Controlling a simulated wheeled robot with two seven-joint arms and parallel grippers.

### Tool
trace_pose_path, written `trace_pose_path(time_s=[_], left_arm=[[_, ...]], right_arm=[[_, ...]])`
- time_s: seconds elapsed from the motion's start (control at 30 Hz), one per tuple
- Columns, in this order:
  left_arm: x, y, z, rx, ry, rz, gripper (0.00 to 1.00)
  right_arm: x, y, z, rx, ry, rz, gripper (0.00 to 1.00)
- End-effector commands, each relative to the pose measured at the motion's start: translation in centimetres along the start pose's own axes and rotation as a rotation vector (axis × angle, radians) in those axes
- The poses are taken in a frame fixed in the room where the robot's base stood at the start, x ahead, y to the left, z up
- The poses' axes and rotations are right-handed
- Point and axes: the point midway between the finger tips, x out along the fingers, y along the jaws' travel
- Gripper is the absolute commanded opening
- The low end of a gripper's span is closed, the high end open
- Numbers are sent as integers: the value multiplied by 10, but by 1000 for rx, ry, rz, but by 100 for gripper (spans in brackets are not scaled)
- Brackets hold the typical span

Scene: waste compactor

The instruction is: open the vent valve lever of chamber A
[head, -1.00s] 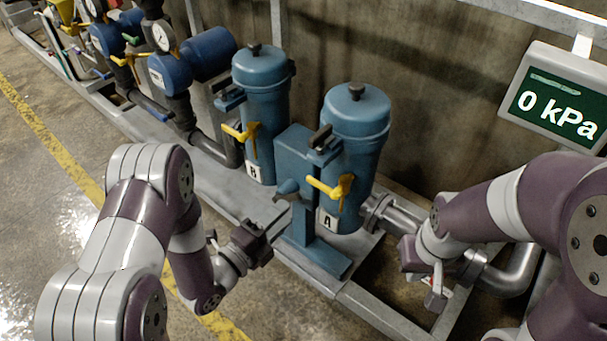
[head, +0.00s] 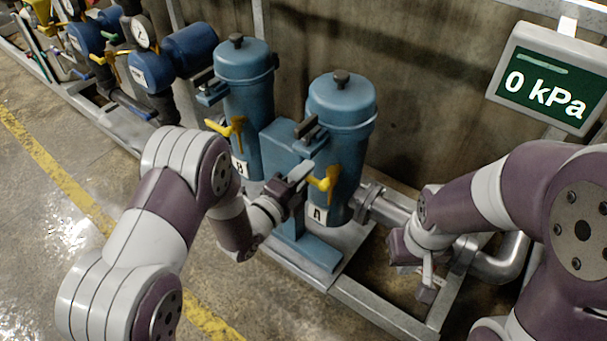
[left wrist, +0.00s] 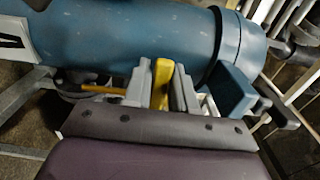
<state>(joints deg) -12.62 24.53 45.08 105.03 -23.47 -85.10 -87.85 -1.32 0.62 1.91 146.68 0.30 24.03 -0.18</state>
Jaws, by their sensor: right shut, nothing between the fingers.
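The blue chamber A (head: 343,125) has an "A" label and a yellow vent valve lever (head: 325,184) on its front. My left gripper (head: 303,176) is at the lever, just left of it in the head view. In the left wrist view, the yellow lever (left wrist: 162,84) lies between the two fingers of my left gripper (left wrist: 160,88). The fingers look apart around it, and a firm grip is not visible. My right gripper (head: 428,283) is shut and empty, low over the frame, right of chamber A.
Chamber B (head: 246,100), with its own yellow lever (head: 236,128), stands left of chamber A. A display reading 0 kPa (head: 545,85) is at the upper right. Grey pipes (head: 392,210) and a metal frame (head: 385,305) lie right of A. Floor is clear at left.

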Motion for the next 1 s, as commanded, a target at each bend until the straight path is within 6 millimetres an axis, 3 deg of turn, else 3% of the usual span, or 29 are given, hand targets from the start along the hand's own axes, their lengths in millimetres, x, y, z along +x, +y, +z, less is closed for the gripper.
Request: trace_pose_path(time_s=[0.03, 0.07, 0.57, 1.0], left_arm=[[0, 0, 0, 0, 0, 0, 8], [0, 0, 0, 0, 0, 0, 0], [0, 6, 0, -90, 0, 1, 0], [-1, 26, -6, -472, -1, 3, 0]], right_arm=[[0, 0, 0, 0, 0, 0, 0], [0, 0, 0, 0, 0, 0, 0], [4, 0, 0, 0, 0, 0, 0], [12, 0, 2, 0, 0, 0, 0]])
